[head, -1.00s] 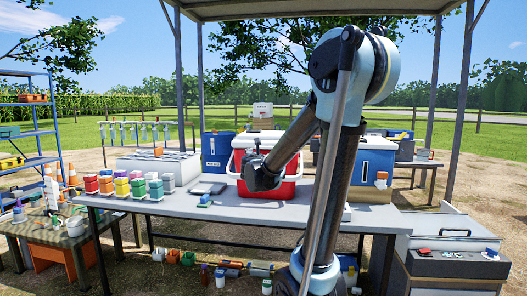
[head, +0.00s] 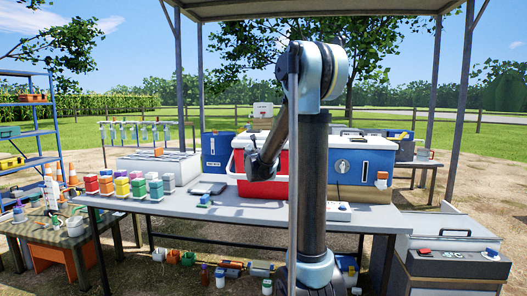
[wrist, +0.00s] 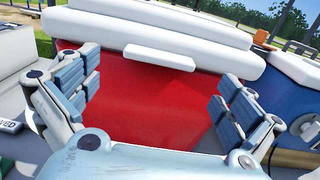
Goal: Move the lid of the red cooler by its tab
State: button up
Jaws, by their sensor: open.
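The red cooler (head: 238,174) stands on the grey table, partly hidden by my arm in the head view. Its red front wall (wrist: 150,110) fills the middle of the wrist view. The white lid (wrist: 150,32) lies on top of it. A white tab (wrist: 160,57) juts from the lid's front edge. My gripper (wrist: 155,102) is open and empty, its two padded fingers spread wide on either side of the red wall, below the tab. In the head view my gripper (head: 262,168) is in front of the cooler; its fingers are hard to make out there.
A blue cooler (head: 362,160) stands close on the right of the red one. A blue box (head: 217,152) is behind on the left. Several coloured containers (head: 122,185) line the table's left part.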

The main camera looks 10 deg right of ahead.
jog(key=x, duration=0.7)
jog(key=shift+w+d, duration=0.1)
jog(key=shift+w, duration=0.1)
jog(key=c, duration=1.4)
jog(key=shift+c, duration=0.2)
